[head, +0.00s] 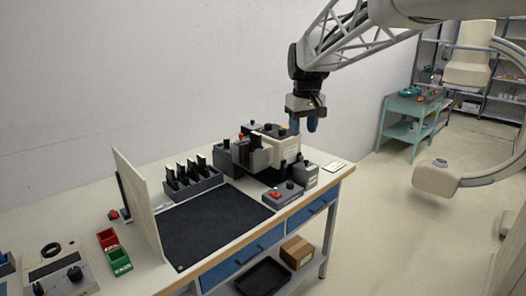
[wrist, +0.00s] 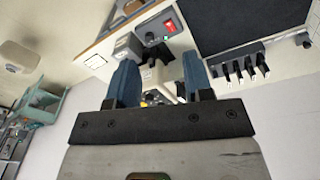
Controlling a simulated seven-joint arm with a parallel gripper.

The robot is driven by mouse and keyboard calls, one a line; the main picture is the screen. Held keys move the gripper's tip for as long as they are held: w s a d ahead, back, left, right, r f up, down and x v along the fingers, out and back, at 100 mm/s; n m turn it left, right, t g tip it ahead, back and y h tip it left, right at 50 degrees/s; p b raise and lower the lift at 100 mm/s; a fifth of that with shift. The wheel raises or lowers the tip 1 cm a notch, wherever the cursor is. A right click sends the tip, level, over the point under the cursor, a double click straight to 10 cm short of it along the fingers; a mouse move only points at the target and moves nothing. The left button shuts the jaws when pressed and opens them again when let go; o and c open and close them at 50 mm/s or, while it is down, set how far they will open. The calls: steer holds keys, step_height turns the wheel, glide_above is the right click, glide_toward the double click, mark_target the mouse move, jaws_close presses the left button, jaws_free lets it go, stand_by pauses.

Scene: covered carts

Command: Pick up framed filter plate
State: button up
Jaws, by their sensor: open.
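My gripper (head: 303,125) is open and empty, its two blue fingers pointing down above the right end of the workbench. In the wrist view the fingers of my gripper (wrist: 160,78) stand apart, with a cream machine seen between and beyond them. I cannot tell for sure which thing is the framed filter plate. A small white dark-edged card (head: 335,166) lies flat at the bench's right end. My gripper touches none of these.
Below my gripper stand the cream machine (head: 285,147), grey blocks (head: 258,157) and a control box with a red switch (head: 284,194). A black mat (head: 208,227) lies clear. An upright panel (head: 138,205) stands left of it, beside red and green bins (head: 118,262).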

steer(key=w+a+f+n, duration=0.1)
steer(key=w+a, duration=0.3)
steer(key=w, duration=0.4)
steer(key=w+a+f+n, duration=0.15)
steer(key=w+a, duration=0.25)
steer(key=w, duration=0.5)
steer(key=n+g, duration=0.1)
steer(key=n, duration=0.1)
glide_toward(256, 145)
steer(key=shift+w+a+r, duration=0.15)
steer(key=shift+w+r, duration=0.05)
steer(key=shift+w, duration=0.45)
steer(key=shift+f, duration=1.35)
steer(key=shift+f, duration=2.6)
jaws_close()
